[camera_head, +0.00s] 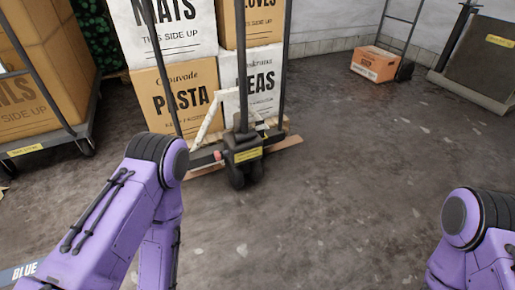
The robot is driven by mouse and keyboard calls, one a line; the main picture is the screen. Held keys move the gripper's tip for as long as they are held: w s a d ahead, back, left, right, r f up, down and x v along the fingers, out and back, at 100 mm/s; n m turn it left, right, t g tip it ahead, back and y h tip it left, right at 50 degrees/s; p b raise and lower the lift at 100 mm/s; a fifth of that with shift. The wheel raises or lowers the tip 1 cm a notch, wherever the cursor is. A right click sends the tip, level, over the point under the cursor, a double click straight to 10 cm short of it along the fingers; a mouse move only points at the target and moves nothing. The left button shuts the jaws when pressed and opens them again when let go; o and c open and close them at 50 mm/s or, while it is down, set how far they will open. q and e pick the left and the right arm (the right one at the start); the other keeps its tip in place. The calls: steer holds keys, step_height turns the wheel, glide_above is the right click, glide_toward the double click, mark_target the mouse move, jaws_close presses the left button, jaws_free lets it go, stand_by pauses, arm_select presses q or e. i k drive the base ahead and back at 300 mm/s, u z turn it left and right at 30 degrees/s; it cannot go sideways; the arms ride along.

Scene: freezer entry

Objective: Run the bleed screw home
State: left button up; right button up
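A pallet jack (242,146) stands in the upper middle, in front of stacked boxes. Its dark pump body has a yellow label and dark wheels below. A small red part (218,156) sits at the left side of the pump body. I cannot make out a bleed screw; it is too small or hidden at this distance. My two purple arms show at the lower left and lower right, but both grippers are outside the picture. Neither visible arm part appears to touch the jack.
A loaded cart (50,147) is at the left. An orange carton (375,64) and a grey platform (478,92) are at the back right. The floor (330,200) between my arms is clear.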

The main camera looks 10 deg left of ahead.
mark_target(217, 154)
steer(key=z, duration=0.05)
steer(key=i, duration=0.9)
steer(key=u, duration=0.95)
steer(key=i, duration=0.5)
steer(key=z, duration=0.1)
